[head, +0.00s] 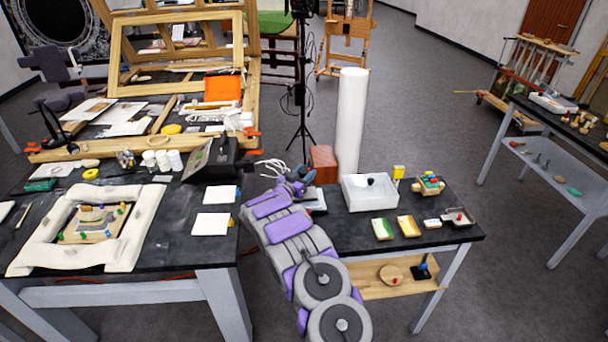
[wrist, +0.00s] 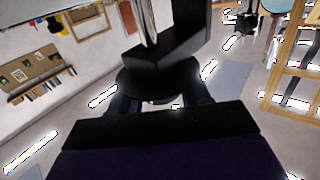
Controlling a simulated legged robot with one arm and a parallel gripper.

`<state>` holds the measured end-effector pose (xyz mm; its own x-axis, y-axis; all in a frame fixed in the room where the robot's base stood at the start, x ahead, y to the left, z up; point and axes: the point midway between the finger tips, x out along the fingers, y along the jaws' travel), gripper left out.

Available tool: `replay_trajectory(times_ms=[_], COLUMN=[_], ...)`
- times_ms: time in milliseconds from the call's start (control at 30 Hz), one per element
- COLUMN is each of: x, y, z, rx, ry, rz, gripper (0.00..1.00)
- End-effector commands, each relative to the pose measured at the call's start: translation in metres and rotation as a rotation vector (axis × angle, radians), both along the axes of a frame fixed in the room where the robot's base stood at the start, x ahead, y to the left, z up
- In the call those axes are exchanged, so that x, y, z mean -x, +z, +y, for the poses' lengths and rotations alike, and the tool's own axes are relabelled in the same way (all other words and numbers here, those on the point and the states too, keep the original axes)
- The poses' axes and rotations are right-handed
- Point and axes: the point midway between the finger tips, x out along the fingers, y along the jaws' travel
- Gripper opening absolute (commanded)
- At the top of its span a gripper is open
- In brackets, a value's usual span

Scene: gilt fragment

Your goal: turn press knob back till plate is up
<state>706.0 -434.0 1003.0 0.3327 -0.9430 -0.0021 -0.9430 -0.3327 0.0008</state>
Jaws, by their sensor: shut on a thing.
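In the wrist view a dark round knob (wrist: 158,82) fills the space between the two dark fingers of my gripper (wrist: 160,102), which is shut on it. A black block (wrist: 172,42) with a shiny metal rod (wrist: 147,22) sits just beyond the knob. In the head view my gripper (head: 298,184) is at the back left of the right-hand black table, with my purple and grey arm in front. The arm hides most of the press there. A pale flat piece (head: 317,204) shows beside the arm. I cannot tell the plate's height.
The left table (head: 175,255) holds a padded frame (head: 140,227) and white cards. Small coloured pads lie along the right table's front.

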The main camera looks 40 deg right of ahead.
Motion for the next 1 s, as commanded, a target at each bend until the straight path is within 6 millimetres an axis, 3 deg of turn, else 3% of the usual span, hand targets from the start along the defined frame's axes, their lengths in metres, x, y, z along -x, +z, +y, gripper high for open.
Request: replay_trajectory(times_ms=[467,1000], x=[0.0012,0.0031], y=[0.0007,0.0013], z=[0.0001,-0.0028], rx=[0.005,0.0], ry=[0.114,0.579], rz=[0.001,0.001], gripper=[0.16,0.16])
